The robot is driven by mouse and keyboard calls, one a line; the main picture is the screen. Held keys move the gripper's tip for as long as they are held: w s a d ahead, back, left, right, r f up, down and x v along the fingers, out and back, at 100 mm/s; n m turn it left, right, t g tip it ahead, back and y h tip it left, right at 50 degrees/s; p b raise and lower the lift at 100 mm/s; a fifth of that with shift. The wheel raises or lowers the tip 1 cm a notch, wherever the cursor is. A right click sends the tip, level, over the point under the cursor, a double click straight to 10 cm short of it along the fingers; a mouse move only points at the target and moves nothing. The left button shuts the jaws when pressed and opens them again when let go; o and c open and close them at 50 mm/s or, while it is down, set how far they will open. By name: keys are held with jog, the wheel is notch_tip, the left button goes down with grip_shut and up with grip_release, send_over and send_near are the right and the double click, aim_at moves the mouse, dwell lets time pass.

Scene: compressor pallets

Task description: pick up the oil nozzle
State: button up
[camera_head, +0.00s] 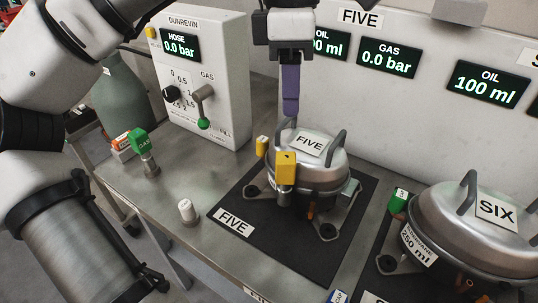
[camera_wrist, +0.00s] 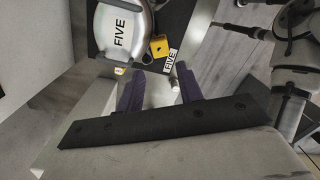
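A yellow block-topped nozzle (camera_head: 285,168) stands upright at the front of the compressor marked FIVE (camera_head: 322,168). It is probably the oil nozzle, but I cannot read a label on it. The yellow block also shows in the wrist view (camera_wrist: 158,46), beside the compressor lid (camera_wrist: 115,35). My gripper (camera_head: 290,110) points down above the back of the compressor, apart from the nozzle. In the wrist view its two purple fingers (camera_wrist: 160,70) are spread, with nothing seen between them. A smaller yellow piece (camera_head: 262,146) sits left of the nozzle.
A green GAS nozzle (camera_head: 141,145) and a white cap (camera_head: 187,212) stand on the metal table (camera_head: 165,190). The hose box (camera_head: 208,100) stands at the back left. The compressor marked SIX (camera_head: 475,235) is at the right, with a green block (camera_head: 399,200) beside it.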

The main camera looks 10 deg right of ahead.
aim_at(286, 156)
jog(key=f, duration=0.8)
jog(key=shift+a+f+b, duration=0.2)
jog(key=shift+a+b, duration=0.1)
jog(key=shift+a, duration=0.05)
jog(key=shift+s+d+f+p, duration=0.15)
jog(key=shift+f+p, duration=0.1)
jog(key=shift+f, duration=1.1)
jog(key=shift+s+d+f+p, duration=0.1)
jog(key=shift+f+p, duration=0.15)
jog(key=shift+f, duration=1.1)
jog(key=shift+c, duration=0.5)
grip_shut()
jog(key=shift+r+b, duration=0.35)
jog(key=shift+r, duration=4.7)
